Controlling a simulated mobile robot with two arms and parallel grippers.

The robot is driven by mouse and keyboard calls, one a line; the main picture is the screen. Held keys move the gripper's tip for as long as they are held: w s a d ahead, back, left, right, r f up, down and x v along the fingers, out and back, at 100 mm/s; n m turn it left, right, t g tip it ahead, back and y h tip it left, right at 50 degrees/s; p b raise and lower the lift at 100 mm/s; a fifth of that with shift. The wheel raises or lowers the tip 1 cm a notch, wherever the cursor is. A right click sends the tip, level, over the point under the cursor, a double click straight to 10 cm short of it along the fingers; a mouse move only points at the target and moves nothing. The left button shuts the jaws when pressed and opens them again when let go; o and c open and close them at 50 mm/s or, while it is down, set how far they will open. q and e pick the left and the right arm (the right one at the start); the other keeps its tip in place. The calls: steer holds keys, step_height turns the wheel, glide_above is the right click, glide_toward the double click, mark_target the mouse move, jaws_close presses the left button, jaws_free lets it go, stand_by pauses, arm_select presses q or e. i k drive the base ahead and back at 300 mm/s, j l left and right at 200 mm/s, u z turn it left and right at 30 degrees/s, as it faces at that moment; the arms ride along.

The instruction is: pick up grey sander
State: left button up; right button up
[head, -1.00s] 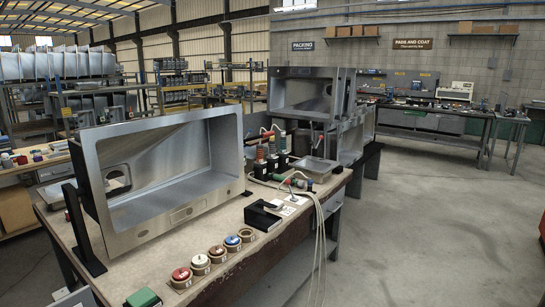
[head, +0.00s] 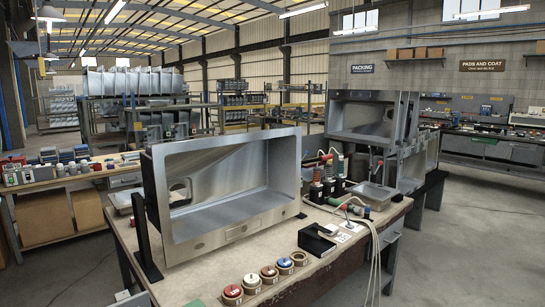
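No gripper of mine shows in the head view. A metal sink (head: 228,195) stands on its side on the workbench (head: 205,283), with its open bowl facing me. Behind its right end, several upright tools (head: 329,178) with dark bodies and coloured bands stand close together. A hand tool with green and red parts (head: 356,209) lies at the bench's right side, with pale hoses (head: 376,260) hanging over the edge. A black open holder (head: 317,240) sits in front of it. I cannot tell which of these small items is the grey sander.
Several round discs with red, white and blue tops (head: 251,283) line the bench's front edge. A shallow metal tray (head: 370,194) lies at the back right. Another sink (head: 372,115) stands behind. A side table with boxes (head: 75,170) is at left. Floor at right is clear.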

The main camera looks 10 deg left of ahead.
mark_target(328, 181)
steer(key=i+l+z, duration=0.4)
steer(key=i, duration=0.2)
steer(key=i+z, duration=0.4)
steer(key=i, duration=0.25)
steer(key=i+u, duration=0.1)
steer(key=i, duration=0.5)
steer(key=i+l+u, duration=0.1)
steer(key=i, duration=0.5)
steer(key=i+l+u, duration=0.15)
steer(key=i, duration=0.45)
